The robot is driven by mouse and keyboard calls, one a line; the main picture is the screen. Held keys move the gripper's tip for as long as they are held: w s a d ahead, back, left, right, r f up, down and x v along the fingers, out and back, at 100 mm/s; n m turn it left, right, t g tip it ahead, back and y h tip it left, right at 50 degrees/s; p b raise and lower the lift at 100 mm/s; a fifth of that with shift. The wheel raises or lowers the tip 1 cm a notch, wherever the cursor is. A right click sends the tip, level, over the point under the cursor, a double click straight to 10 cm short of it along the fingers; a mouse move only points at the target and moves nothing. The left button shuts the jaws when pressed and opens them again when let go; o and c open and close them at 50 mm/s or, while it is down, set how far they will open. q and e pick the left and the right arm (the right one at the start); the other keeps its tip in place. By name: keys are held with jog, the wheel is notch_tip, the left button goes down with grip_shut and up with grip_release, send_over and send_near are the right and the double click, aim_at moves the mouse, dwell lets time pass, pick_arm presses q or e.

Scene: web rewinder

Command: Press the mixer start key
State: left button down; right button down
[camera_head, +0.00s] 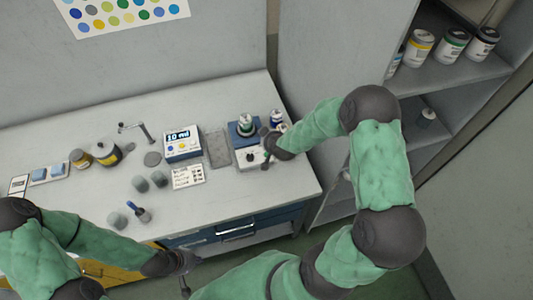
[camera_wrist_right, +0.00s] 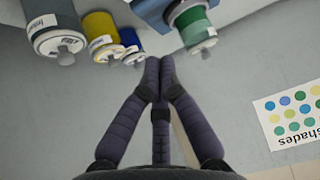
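The mixer (camera_head: 243,135) is a blue unit at the right end of the bench, holding a white can with a green band (camera_head: 245,121); it also shows at the top of the right wrist view (camera_wrist_right: 155,10). Its pale front panel (camera_head: 247,158) has small dark controls; I cannot tell which is the start key. My right gripper (camera_head: 266,150) is at the right part of this panel; contact is unclear. Its fingers meet at the tips in the right wrist view (camera_wrist_right: 160,62), with nothing between them. My left gripper (camera_head: 188,272) is beyond the bench's front edge, fingers apart and empty.
A white dispenser reading "10 ml" (camera_head: 183,143), a grey tray (camera_head: 216,148) and a label card (camera_head: 188,177) lie left of the mixer. Grey cups (camera_head: 150,181) and a brush (camera_head: 139,211) stand nearer the front. A shelf with cans (camera_head: 417,50) is at right.

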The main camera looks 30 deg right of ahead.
aim_at(267, 154)
jog(key=shift+f+b, duration=3.6)
jog(key=shift+f, duration=0.8)
jog(key=shift+f, duration=0.1)
jog(key=shift+f+b, duration=0.35)
